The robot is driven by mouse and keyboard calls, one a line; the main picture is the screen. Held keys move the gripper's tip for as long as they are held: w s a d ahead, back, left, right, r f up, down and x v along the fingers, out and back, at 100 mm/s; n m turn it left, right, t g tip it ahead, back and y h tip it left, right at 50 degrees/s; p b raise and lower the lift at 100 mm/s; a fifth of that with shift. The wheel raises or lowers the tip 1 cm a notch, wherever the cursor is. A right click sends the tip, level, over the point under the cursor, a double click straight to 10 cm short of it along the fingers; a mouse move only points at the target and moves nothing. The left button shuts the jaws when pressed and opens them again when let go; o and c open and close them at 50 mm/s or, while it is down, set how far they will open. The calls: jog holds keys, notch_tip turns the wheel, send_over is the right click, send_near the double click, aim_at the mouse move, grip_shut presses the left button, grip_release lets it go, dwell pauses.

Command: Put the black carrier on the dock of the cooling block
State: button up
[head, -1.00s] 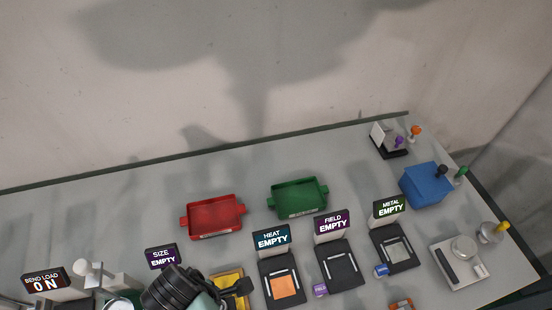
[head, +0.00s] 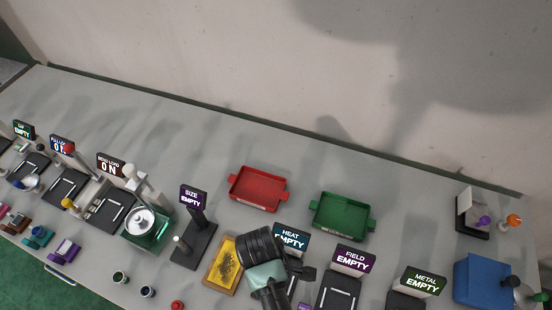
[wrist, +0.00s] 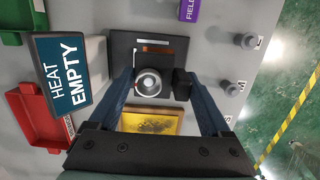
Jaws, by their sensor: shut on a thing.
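My gripper (wrist: 158,80) is shut on a small dark piece with a round grey ring on top, which looks like the black carrier (wrist: 148,84). In the wrist view it is held over the black dock (wrist: 122,45) beside the HEAT sign (wrist: 62,72); an orange strip of that dock shows past it. I cannot tell whether the carrier touches the dock. In the head view my arm covers this dock and hides the carrier; the HEAT sign (head: 291,238) reads EMPTY. No sign names a cooling block; a blue block (head: 482,280) stands at the right, and I cannot tell if it is that.
A yellow tray (head: 224,264) lies left of my arm. Red (head: 258,190) and green (head: 340,216) trays stand behind. FIELD (head: 354,260) and METAL (head: 422,281) signs stand to the right, the SIZE stand (head: 193,197) to the left. The back left of the bench is clear.

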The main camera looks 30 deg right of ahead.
notch_tip(320, 180, down, 4)
jog(key=shift+f, duration=0.2)
jog(key=shift+d+f, duration=0.1)
jog(key=shift+f, duration=0.1)
jog(key=shift+f, duration=0.25)
jog(key=o, duration=1.1)
jog(key=shift+s, duration=0.15)
jog(key=shift+o, duration=0.8)
jog(key=shift+s+f, duration=0.1)
